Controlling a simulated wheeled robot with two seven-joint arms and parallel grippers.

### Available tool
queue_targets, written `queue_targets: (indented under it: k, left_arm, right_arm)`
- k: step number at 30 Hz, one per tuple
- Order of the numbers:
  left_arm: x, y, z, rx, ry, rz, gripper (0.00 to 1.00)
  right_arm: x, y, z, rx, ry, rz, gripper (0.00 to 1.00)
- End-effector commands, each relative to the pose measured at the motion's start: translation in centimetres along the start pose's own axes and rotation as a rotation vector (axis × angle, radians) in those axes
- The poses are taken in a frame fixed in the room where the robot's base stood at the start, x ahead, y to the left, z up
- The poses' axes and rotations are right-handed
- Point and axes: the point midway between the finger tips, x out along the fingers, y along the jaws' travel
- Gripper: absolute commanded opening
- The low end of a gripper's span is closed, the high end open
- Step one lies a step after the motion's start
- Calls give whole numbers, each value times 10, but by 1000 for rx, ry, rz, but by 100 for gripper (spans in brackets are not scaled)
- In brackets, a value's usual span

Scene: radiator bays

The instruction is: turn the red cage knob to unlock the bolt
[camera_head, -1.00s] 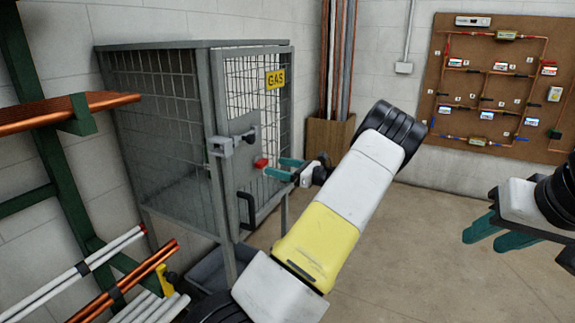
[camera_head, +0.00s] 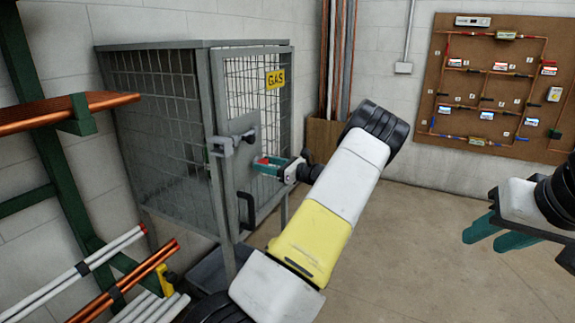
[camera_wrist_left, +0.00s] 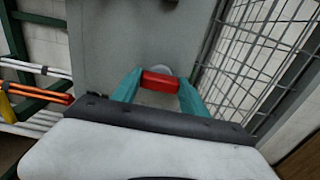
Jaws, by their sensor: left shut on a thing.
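The red cage knob (camera_wrist_left: 160,82) sits between the teal fingers of my left gripper (camera_wrist_left: 159,86) in the left wrist view. The fingers are shut on the knob, one at each end. In the head view the knob (camera_head: 263,161) is a small red patch beside my left gripper (camera_head: 268,165), on the grey cage's door plate. The bolt (camera_head: 247,135) shows as a dark round end and grey bracket above the knob. My right gripper (camera_head: 490,232) is at the right, its teal fingers apart and empty, far from the cage.
The grey mesh gas cage (camera_head: 160,105) has a yellow GAS sign (camera_head: 275,78) and a dark door handle (camera_head: 247,212). A green rack (camera_head: 45,150) with copper pipes stands at left. A pipework board (camera_head: 500,85) hangs at the right. Floor in the middle is free.

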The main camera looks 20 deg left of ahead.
Motion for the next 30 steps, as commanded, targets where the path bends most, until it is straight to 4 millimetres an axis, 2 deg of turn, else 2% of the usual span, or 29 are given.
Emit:
queue_targets:
  k: [8, 14, 30]
  left_arm:
    - [0, 0, 0, -26, 0, -1, 10]
    - [-1, 0, 0, -118, 1, -2, 10]
    - [-1, 0, -1, -602, 2, -2, 10]
  right_arm:
    - [0, 0, 0, 0, 0, 0, 36]
    - [0, 0, 0, 0, 0, 0, 36]
    - [0, 0, 0, 0, 0, 0, 36]
